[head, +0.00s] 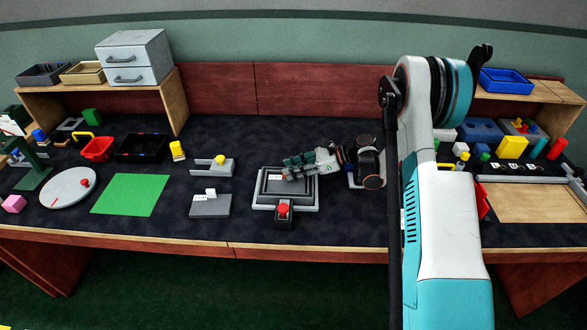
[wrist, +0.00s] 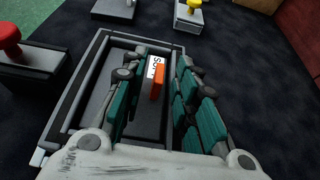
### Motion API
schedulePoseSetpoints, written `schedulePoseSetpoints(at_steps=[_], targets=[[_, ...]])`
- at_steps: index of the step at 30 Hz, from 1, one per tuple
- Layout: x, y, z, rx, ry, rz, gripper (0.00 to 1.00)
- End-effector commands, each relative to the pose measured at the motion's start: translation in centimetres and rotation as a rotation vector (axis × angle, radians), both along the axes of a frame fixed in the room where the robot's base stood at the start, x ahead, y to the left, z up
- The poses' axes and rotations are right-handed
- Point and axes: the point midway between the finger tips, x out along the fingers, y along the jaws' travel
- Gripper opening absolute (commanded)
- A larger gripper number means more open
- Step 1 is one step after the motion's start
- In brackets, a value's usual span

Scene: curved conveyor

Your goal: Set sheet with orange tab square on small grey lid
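The orange tab (wrist: 157,84) stands up beside a white lettered label (wrist: 152,66) inside a dark grey-framed tray. The sheet's outline is hard to tell from the tray floor. My gripper (wrist: 155,95) is over the tray with its teal fingers apart, one on each side of the tab; I see gaps on both sides. In the head view my gripper (head: 288,168) reaches in from the right and hides part of the tray. A grey piece with a white upright part (head: 210,206) lies left of the tray; I cannot tell if it is the small grey lid.
The framed tray (head: 259,201) has a red button box (head: 283,211) at its front. A grey piece with a yellow knob (head: 212,168) lies behind left. A green mat (head: 131,195) and white disc (head: 68,188) lie farther left. Dark table is clear between them.

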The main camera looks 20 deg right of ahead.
Motion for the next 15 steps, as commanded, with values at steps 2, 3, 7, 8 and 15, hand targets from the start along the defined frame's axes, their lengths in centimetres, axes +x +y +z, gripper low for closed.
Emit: schedulePoseSetpoints(at_steps=[2, 3, 7, 8, 15], targets=[[0.0, 0.0, 0.0, 0.000, 0.000, 0.000, 0.28], [0.0, 0.0, 0.1, 0.000, 0.000, 0.000, 0.28], [-0.2, -0.7, 0.7, 0.000, 0.000, -0.002, 0.28], [-0.3, -1.1, 0.9, 0.000, 0.000, -0.002, 0.28], [-1.7, -5.5, 2.9, 0.000, 0.001, -0.004, 0.28]])
